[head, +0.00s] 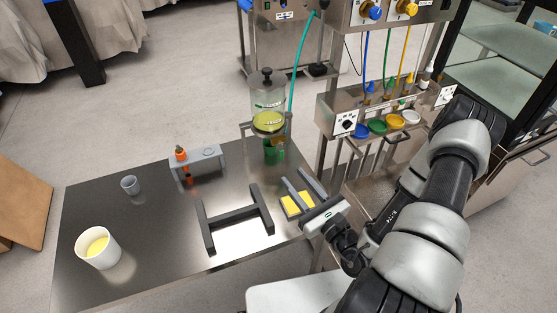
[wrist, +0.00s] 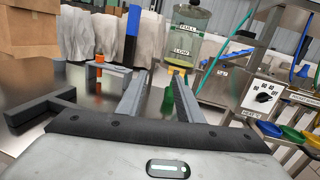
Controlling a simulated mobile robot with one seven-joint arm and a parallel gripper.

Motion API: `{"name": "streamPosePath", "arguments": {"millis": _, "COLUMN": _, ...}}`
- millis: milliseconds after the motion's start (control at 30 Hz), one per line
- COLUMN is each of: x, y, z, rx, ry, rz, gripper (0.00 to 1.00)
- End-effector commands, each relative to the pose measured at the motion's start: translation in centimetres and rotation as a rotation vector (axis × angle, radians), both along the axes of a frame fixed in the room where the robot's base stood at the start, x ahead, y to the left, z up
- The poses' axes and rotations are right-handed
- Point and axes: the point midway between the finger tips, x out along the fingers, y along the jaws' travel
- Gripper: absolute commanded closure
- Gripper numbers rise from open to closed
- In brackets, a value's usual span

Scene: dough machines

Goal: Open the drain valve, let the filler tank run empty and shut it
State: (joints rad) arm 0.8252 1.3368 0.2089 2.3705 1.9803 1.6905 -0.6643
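The filler tank (head: 267,97) is a clear cylinder with a dark lid knob, standing in a bracket at the back right of the steel table. Yellow liquid shows in its lower part. A green part (head: 274,152) is below the tank. I cannot make out the drain valve or its position. My gripper (head: 296,181) is open and appears empty, in front of the tank and apart from it. Its two fingers (wrist: 161,74) point towards the tank's lower end in the wrist view.
A yellow block (head: 290,206) is beneath my gripper. A dark H-shaped frame (head: 236,221), a grey stand (head: 207,163) with an orange-topped item, a grey cup (head: 130,186) and a white bucket (head: 92,261) with yellow contents are on the table. A machine with coloured bowls is right.

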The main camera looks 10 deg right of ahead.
Motion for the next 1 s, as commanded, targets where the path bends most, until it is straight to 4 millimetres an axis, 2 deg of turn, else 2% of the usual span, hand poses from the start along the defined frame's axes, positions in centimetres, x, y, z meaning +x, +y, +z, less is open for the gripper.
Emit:
{"name": "streamPosePath", "arguments": {"millis": 33, "x": -0.3, "y": -0.8, "z": -2.2, "rx": 0.023, "ry": 0.032, "rz": -0.063, "gripper": 0.67}}
{"name": "streamPosePath", "arguments": {"millis": 133, "x": -0.7, "y": -1.9, "z": -4.4, "rx": 0.040, "ry": 0.074, "rz": -0.148, "gripper": 0.67}}
{"name": "streamPosePath", "arguments": {"millis": 267, "x": -0.6, "y": -2.4, "z": -5.4, "rx": 0.045, "ry": 0.093, "rz": -0.188, "gripper": 0.67}}
{"name": "streamPosePath", "arguments": {"millis": 367, "x": 0.3, "y": -2.2, "z": -5.4, "rx": 0.044, "ry": 0.092, "rz": -0.187, "gripper": 0.67}}
{"name": "streamPosePath", "arguments": {"millis": 467, "x": 1.9, "y": -1.8, "z": -5.3, "rx": 0.044, "ry": 0.090, "rz": -0.185, "gripper": 0.67}}
{"name": "streamPosePath", "arguments": {"millis": 1000, "x": 13.1, "y": 0.5, "z": -5.3, "rx": 0.045, "ry": 0.090, "rz": -0.183, "gripper": 0.67}}
